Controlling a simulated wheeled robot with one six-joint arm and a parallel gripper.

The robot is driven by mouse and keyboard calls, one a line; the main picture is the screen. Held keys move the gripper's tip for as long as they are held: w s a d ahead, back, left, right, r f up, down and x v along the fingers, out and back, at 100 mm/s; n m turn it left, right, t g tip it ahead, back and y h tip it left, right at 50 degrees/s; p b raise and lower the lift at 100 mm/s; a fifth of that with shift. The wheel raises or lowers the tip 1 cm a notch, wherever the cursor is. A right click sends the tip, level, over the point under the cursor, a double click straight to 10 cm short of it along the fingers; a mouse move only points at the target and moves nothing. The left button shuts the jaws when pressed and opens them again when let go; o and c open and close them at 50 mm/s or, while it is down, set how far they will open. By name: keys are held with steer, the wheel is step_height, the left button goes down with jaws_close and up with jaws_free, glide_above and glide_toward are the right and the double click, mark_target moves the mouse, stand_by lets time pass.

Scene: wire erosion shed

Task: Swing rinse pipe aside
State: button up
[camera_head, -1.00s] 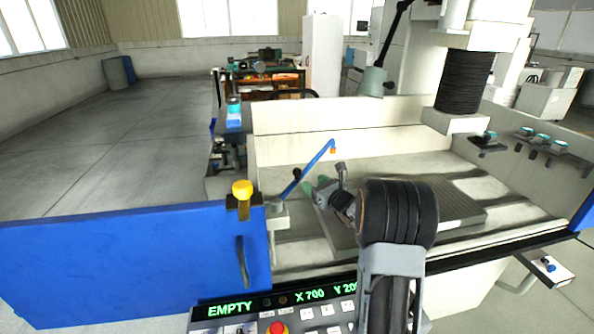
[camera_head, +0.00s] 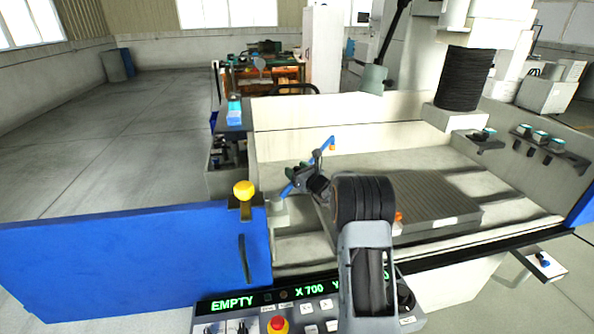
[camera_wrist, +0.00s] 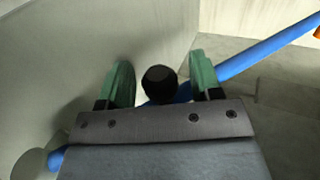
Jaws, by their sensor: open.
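The rinse pipe (camera_head: 326,144) is a blue tube with an orange tip, slanting up to the right over the left part of the machine's bed. My gripper (camera_head: 294,172) is at the pipe's middle and covers part of it in the head view. In the wrist view the pipe (camera_wrist: 262,57) runs behind my gripper (camera_wrist: 160,82), up to the right. Its round black knob (camera_wrist: 158,78) stands between the two green fingers. The fingers are open, with a gap on both sides of the knob.
A blue door panel (camera_head: 120,262) with a yellow knob (camera_head: 244,190) stands at the front left. A control panel (camera_head: 310,312) reading EMPTY is at the front. A ribbed grey plate (camera_head: 435,200) lies on the bed. A black bellows column (camera_head: 464,78) hangs above the bed's back.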

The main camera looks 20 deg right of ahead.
steer(key=shift+c, duration=0.3)
jaws_close()
